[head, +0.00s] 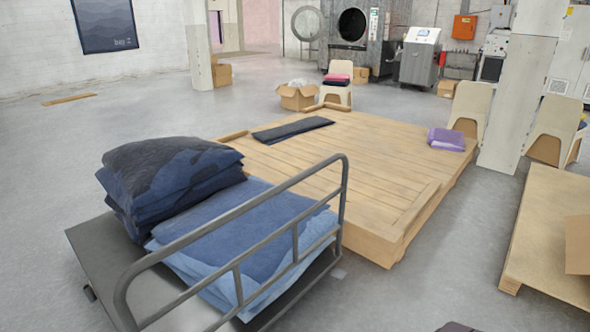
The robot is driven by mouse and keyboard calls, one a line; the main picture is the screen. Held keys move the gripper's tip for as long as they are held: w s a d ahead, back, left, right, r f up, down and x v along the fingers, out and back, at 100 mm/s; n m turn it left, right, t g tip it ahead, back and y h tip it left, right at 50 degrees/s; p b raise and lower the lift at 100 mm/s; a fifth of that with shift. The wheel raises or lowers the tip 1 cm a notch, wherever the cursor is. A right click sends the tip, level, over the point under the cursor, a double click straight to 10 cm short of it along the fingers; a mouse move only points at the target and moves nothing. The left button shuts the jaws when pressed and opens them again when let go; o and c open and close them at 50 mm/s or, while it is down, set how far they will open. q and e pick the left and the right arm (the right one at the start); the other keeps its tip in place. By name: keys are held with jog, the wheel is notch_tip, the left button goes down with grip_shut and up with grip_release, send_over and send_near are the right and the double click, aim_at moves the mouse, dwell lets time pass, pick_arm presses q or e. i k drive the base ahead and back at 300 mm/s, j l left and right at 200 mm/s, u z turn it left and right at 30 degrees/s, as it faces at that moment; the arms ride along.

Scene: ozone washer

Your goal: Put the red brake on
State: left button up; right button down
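A grey platform cart (84,250) with a tubular metal rail (240,205) stands close in front, at lower left to centre. It carries a dark pile of folded denim (165,180) and a lower, lighter blue denim stack (225,230). No red brake shows on the visible parts of the cart; its underside and near end are hidden or cut off by the frame. Neither of my grippers is clearly in view. A dark shape at the bottom edge, right of centre, is too cropped to identify.
A low wooden platform (350,160) lies just behind the cart, with dark folded cloth (293,130) and purple cloth (446,139) on it. Another wooden pallet (540,240) and a white pillar (517,100) stand at right. Grey floor is open at left and between the platforms.

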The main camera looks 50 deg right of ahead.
aim_at(340, 274)
jog(key=z, duration=1.9)
jog(key=i+l+u, duration=0.1)
jog(key=i+l, duration=0.2)
jog(key=l, duration=0.15)
jog(key=i+l+u, duration=0.1)
jog(key=i+l, duration=0.25)
jog(key=i+l+u, duration=0.1)
jog(key=i+l, duration=0.15)
jog(key=l, duration=0.3)
